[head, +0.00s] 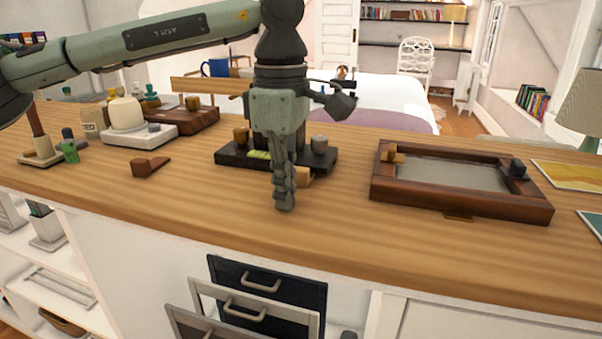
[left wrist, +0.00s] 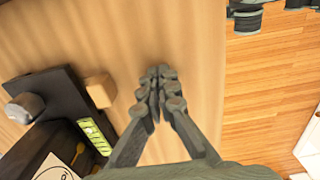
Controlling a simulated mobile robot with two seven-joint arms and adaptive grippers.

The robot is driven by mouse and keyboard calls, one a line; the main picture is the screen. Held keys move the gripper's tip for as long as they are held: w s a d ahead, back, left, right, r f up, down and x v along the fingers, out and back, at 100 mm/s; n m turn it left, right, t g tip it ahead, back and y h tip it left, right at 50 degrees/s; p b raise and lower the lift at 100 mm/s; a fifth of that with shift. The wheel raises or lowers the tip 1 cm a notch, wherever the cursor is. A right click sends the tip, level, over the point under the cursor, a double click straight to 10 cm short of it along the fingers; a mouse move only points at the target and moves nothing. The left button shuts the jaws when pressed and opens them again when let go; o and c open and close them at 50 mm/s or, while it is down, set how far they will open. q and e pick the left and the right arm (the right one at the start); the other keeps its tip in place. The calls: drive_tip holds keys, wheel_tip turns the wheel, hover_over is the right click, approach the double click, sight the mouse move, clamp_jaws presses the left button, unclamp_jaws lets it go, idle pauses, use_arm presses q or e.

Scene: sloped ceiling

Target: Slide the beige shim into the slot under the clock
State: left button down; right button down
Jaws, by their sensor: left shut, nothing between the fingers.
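The beige shim (head: 305,177) lies at the front edge of the clock's dark base (head: 232,159). In the left wrist view the shim (left wrist: 98,91) is a small tan block against the base's edge; how far it reaches under is hidden. The clock (left wrist: 56,173) shows part of its white face there; in the head view my arm mostly covers it. My left gripper (head: 285,205) points down in front of the base, shut and empty. In the wrist view its fingertips (left wrist: 160,78) are beside the shim, apart from it.
A grey knob (head: 319,144) and a green-yellow piece (head: 258,155) are on the base. A brown wedge (head: 150,167) lies to the left. A wooden-framed tray (head: 400,203) stands to the right. The counter in front is clear; drawers stand open below.

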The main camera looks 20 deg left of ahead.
use_arm(q)
drive_tip(key=shift+s+r+p, duration=0.4)
drive_tip(key=shift+r+p, duration=0.05)
drive_tip(key=shift+r, duration=0.4)
drive_tip(key=shift+s+r+p, duration=0.35)
drive_tip(key=shift+r+p, duration=0.1)
drive_tip(key=shift+r, duration=0.35)
drive_tip(key=shift+s+r+p, duration=0.3)
drive_tip(key=shift+r+p, duration=0.05)
drive_tip(key=shift+r, duration=0.35)
drive_tip(key=shift+s+r+p, duration=0.3)
drive_tip(key=shift+r+p, duration=0.05)
drive_tip(key=shift+r, duration=0.35)
